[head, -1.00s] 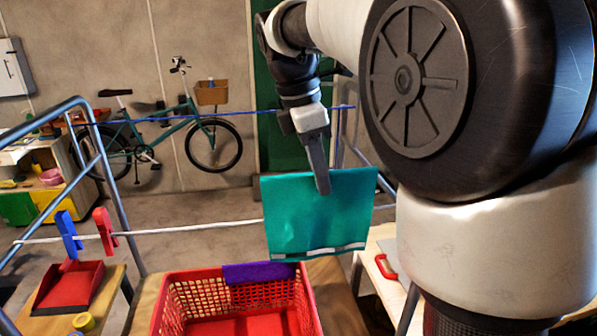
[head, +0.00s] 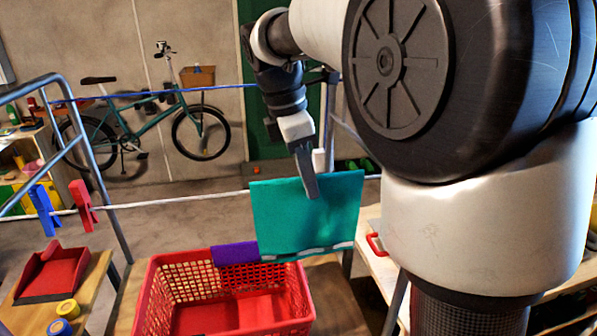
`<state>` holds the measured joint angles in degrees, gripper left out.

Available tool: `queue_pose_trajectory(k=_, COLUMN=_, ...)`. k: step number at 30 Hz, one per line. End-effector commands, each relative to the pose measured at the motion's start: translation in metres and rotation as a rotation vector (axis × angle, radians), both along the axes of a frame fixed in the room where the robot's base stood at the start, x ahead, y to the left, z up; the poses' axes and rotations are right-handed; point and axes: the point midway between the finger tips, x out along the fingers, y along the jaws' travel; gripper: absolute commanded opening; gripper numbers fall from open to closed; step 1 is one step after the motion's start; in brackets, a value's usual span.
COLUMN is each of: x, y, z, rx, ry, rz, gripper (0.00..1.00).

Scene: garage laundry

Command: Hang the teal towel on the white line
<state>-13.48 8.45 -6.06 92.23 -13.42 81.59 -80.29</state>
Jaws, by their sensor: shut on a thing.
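The teal towel (head: 305,222) hangs as a flat panel from my gripper (head: 311,188), which is shut on its top edge. A pale band shows along its lower edge. The white line (head: 170,201) runs across from the left, meets the towel's left side just below the top edge and shows again to its right. The towel covers the line's middle stretch. I cannot tell whether the towel lies over the line or only in front of it. A blue clothespin (head: 44,210) and a red clothespin (head: 83,205) sit on the line at the left.
A red basket (head: 160,290) stands below, with a purple cloth (head: 235,254) over its rim. A red dustpan (head: 55,272) and tape rolls (head: 67,309) lie on a wooden bench at left. A blue line (head: 215,88) runs behind. The line between red clothespin and towel is bare.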

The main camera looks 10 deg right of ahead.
Motion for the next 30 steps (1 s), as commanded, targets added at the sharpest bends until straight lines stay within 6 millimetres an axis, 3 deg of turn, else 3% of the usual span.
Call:
queue_pose_trajectory(k=13, x=0.0, y=0.0, z=-0.005, rx=0.0, ry=0.0, rz=0.0, gripper=0.0)
queue_pose_trajectory(k=15, x=0.0, y=0.0, z=-0.005, rx=0.0, ry=0.0, rz=0.0, gripper=0.19)
queue_pose_trajectory(k=18, x=0.0, y=0.0, z=-0.005, rx=0.0, ry=0.0, rz=0.0, gripper=0.33)
queue_pose_trajectory(k=26, x=0.0, y=0.0, z=-0.004, rx=0.0, ry=0.0, rz=0.0, gripper=0.33)
queue_pose_trajectory(k=30, x=0.001, y=0.002, z=0.005, rx=0.0, ry=-0.003, rz=0.001, gripper=0.33)
